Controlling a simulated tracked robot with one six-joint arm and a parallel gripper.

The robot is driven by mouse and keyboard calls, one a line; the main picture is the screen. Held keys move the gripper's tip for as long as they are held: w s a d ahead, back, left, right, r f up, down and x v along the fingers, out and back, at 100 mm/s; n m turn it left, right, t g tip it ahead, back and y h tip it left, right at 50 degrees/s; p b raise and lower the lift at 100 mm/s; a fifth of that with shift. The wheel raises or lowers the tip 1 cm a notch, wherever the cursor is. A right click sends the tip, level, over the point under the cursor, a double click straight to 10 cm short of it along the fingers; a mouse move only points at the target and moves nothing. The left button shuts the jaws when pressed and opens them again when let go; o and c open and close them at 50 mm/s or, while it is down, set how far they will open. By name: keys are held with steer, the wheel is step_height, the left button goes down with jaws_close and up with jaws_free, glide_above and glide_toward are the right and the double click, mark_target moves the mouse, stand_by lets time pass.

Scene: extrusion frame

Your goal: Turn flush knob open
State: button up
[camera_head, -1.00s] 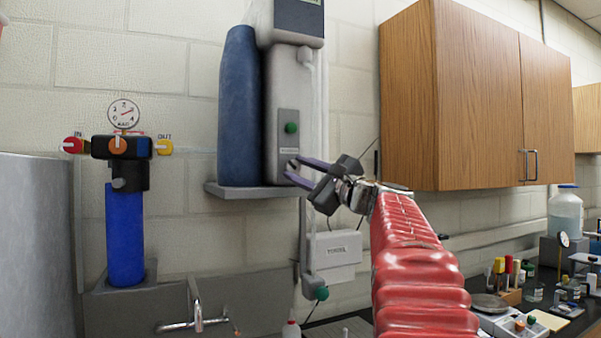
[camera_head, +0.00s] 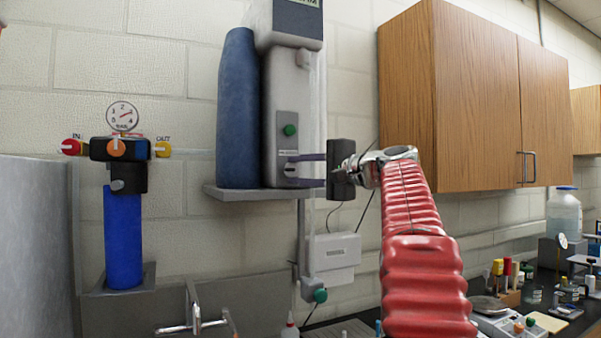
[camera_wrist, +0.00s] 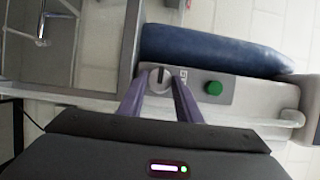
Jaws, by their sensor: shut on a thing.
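The flush knob (camera_head: 291,169) is a small round knob low on the grey panel of the wall-mounted purifier unit (camera_head: 293,90). In the wrist view the knob (camera_wrist: 154,82) is pale with a dark bar, lying across the panel's long axis. My gripper (camera_head: 290,170) reaches in from the right with its two purple fingers, one above the other. In the wrist view my gripper (camera_wrist: 158,84) has a finger on each side of the knob and is shut on it. The fingers hide the knob's sides. A green button (camera_head: 290,130) sits above the knob.
A blue cylinder (camera_head: 238,105) stands left of the unit on a shelf (camera_head: 250,193). A gauge with a blue filter (camera_head: 122,240) is further left. A wooden cabinet (camera_head: 480,100) is close to my arm on the right. A white box (camera_head: 335,252) hangs below.

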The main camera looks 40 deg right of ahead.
steer(key=shift+f, duration=0.25)
steer(key=o, duration=1)
steer(key=shift+r, duration=0.1)
steer(key=s, duration=0.4)
steer(key=s+d, duration=0.1)
steer(key=s, duration=0.8)
steer(key=shift+s+d, duration=0.2)
steer(key=shift+s, duration=0.15)
